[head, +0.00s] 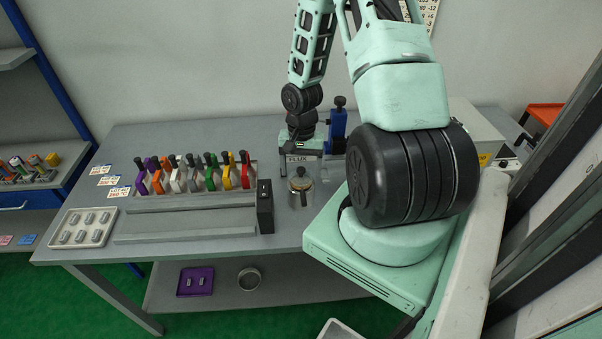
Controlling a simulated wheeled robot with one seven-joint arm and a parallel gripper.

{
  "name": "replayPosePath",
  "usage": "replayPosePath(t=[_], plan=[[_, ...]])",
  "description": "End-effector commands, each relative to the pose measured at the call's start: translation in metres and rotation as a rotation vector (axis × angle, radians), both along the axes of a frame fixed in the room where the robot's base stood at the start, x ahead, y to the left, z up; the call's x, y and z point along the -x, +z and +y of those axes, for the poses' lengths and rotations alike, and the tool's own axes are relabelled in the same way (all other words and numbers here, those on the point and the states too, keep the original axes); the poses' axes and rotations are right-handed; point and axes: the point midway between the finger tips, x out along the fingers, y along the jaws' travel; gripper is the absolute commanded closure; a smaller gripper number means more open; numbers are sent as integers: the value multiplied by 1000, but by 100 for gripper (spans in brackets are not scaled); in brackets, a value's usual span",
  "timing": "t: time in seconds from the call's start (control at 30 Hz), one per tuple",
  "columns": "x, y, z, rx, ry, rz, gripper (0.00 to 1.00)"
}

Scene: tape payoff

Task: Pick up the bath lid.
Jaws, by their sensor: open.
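The bath lid (300,183) is a small brassy cap with a black knob on top. It sits on a clear glass bath (305,200) on the grey bench, right of the tape rack. My gripper (301,172) hangs from above over the lid. Its jaws are open, with one finger to the left and the other to the right of the knob. I cannot tell from this view how far apart knob and fingers are in depth. A "FLUX" label (298,158) shows just behind the knob.
A rack with several coloured tape payoffs (195,178) and a black block (265,205) stand left of the bath. A blue-and-black fixture (338,128) stands close behind on the right. A pale tray (79,228) lies at the bench's left end.

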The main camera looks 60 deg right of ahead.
Motion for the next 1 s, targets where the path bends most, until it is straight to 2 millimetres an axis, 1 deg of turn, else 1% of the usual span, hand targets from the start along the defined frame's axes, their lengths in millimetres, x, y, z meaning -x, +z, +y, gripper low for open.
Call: replayPosePath(t=[0.1,0.33,0.43,0.47,0.83,1.0], plan=[[1,-6,0,0,1,1,25],[1,-7,0,1,0,0,25],[1,-7,0,1,0,0,53],[1,-7,0,1,0,0,58],[1,-6,0,1,0,0,58],[0,2,0,2,-1,-3,58]])
